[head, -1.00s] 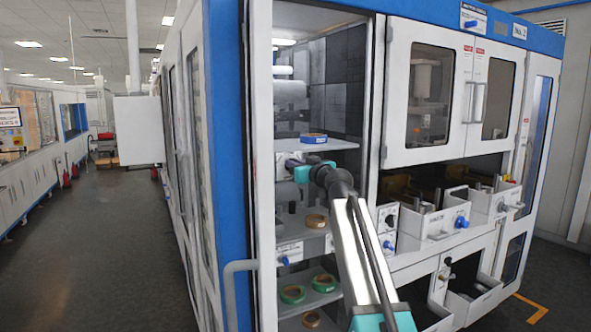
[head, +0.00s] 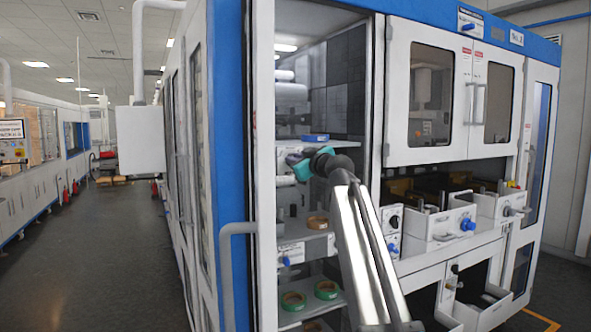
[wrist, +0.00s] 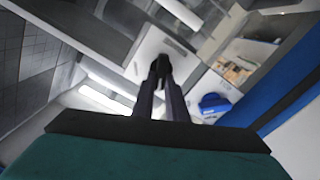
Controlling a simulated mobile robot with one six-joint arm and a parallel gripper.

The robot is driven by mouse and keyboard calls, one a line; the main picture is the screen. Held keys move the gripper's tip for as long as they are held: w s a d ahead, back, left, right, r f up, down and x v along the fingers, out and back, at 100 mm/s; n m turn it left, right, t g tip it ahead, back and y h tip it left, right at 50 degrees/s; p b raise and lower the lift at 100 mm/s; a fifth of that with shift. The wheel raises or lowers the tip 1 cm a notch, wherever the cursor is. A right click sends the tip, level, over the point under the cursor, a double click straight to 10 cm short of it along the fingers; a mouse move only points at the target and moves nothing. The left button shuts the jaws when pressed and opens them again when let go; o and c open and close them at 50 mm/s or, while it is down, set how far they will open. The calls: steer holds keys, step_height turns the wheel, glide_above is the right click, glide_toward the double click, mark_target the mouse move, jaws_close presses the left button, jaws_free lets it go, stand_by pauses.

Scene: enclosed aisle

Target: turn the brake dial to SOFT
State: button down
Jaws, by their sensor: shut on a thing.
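My gripper (head: 292,160) reaches into the open bay at the left of the machine, below the upper shelf. In the wrist view my gripper's dark fingers (wrist: 160,72) are closed together on a small dark dial (wrist: 161,60) that stands out from a white panel (wrist: 148,48). The fingers hide most of this dial, so its pointer cannot be read. No SOFT mark or brake label is legible. In the head view my wrist covers much of the panel there.
A blue roll (head: 315,137) lies on the upper shelf, a tan roll (head: 317,222) lower, and green rolls (head: 293,300) on the bottom shelf. A blue knob (head: 286,261) is below. The door frame (head: 372,110) borders the bay closely on the right. The aisle floor (head: 110,250) is clear.

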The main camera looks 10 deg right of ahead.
steer(key=n+b, duration=0.1)
steer(key=b, duration=0.2)
steer(key=n+b, duration=0.2)
steer(key=b, duration=0.1)
steer(key=n+b, duration=0.2)
steer(key=b, duration=0.1)
steer(key=shift+a+f, duration=0.25)
steer(key=shift+f, duration=0.05)
steer(key=shift+s+n+b, duration=0.1)
steer(key=shift+n+b, duration=0.3)
steer(key=shift+n, duration=0.2)
steer(key=c, duration=1.8)
jaws_free()
steer(key=shift+r, duration=0.1)
steer(key=shift+o, duration=0.2)
steer(key=shift+s, duration=0.1)
steer(key=v, duration=1.3)
steer(key=shift+s, duration=0.25)
steer(key=shift+d, duration=0.1)
